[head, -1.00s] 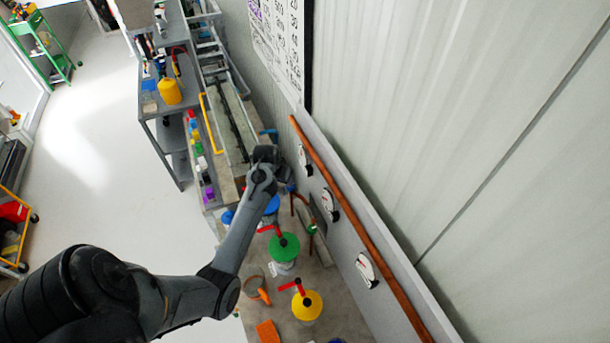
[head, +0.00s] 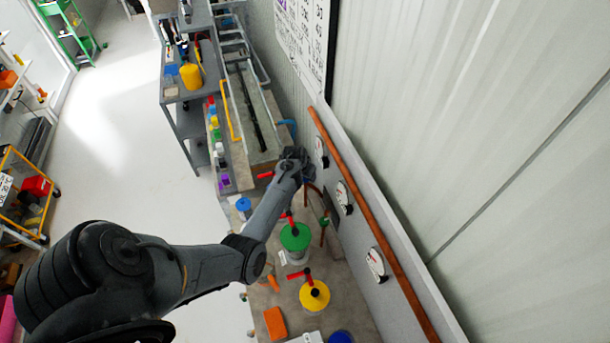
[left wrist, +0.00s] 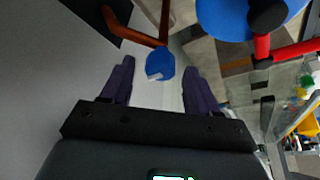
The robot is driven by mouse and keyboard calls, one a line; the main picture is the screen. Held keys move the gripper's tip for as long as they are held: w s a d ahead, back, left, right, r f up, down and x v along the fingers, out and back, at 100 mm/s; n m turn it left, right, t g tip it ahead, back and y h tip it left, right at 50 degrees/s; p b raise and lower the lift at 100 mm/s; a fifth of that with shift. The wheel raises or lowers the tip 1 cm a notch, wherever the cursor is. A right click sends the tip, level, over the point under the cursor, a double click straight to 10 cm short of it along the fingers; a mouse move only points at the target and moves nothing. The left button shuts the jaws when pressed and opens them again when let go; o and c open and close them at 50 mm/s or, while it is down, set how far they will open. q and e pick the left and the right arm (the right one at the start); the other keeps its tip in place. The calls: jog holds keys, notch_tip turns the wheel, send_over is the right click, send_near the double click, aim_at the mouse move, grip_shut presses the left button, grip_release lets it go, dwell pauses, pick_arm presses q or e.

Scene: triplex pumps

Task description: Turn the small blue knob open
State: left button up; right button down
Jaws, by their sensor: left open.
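A small blue knob (left wrist: 160,64) with a pale mark on its face shows in the left wrist view, beside a copper-coloured pipe (left wrist: 166,20). My left gripper (left wrist: 160,72) is open, with one dark finger on each side of the knob. Whether either finger touches the knob I cannot tell. In the head view my left arm reaches over the bench, and its gripper end (head: 300,162) is near the wall panel. The small knob cannot be made out there. My right gripper is not in view.
A large blue cap (left wrist: 222,18) with a red handle (left wrist: 290,52) is close on the right in the left wrist view. In the head view, a green cap (head: 296,237) and a yellow cap (head: 314,296) stand beside the arm. Gauges (head: 343,198) line the wall panel.

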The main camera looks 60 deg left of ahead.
pick_arm(q)
jog(key=shift+f, duration=0.2)
jog(key=c, duration=1)
